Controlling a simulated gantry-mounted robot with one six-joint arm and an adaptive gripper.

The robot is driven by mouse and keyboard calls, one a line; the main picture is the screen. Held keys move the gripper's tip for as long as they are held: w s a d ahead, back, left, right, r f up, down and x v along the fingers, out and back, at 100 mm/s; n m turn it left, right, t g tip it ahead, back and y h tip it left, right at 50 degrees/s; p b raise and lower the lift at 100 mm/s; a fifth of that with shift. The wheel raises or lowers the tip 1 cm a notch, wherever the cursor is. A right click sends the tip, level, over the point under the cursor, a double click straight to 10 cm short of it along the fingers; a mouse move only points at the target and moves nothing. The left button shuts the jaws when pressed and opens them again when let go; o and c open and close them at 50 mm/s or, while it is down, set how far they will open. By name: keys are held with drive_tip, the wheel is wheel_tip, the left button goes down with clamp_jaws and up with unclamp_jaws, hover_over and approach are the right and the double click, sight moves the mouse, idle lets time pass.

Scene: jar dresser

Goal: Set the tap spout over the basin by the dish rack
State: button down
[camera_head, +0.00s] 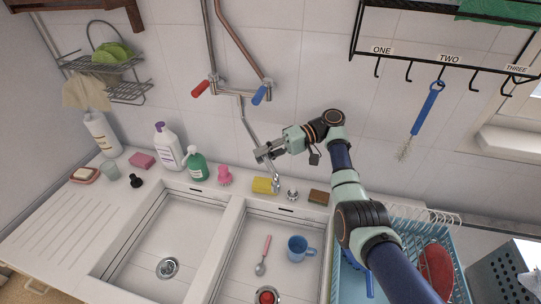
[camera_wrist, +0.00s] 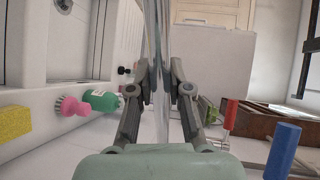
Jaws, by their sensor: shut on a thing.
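The tap spout (camera_head: 249,122) is a thin metal pipe that comes down from the wall tap between a red and a blue handle. Its curved lower end (camera_head: 276,183) shows near the back edge of the right basin (camera_head: 230,278); its exact height and depth are hard to tell. My gripper (camera_head: 262,153) is shut on the spout's lower part. In the wrist view the spout (camera_wrist: 163,50) runs between the two fingers. The blue dish rack (camera_head: 345,285) stands right of the right basin, partly hidden by my arm. The left basin (camera_head: 150,240) is empty.
A blue mug (camera_head: 297,247) and a pink-handled spoon (camera_head: 264,254) are in the right basin. A yellow sponge (camera_head: 262,185), a pink brush (camera_head: 224,175) and a green bottle (camera_head: 195,165) line the back ledge. A blue brush (camera_head: 427,107) hangs from the rail.

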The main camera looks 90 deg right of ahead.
drive_tip(key=shift+s, duration=0.15)
idle(0.3)
drive_tip(key=c, duration=1.1)
unclamp_jaws()
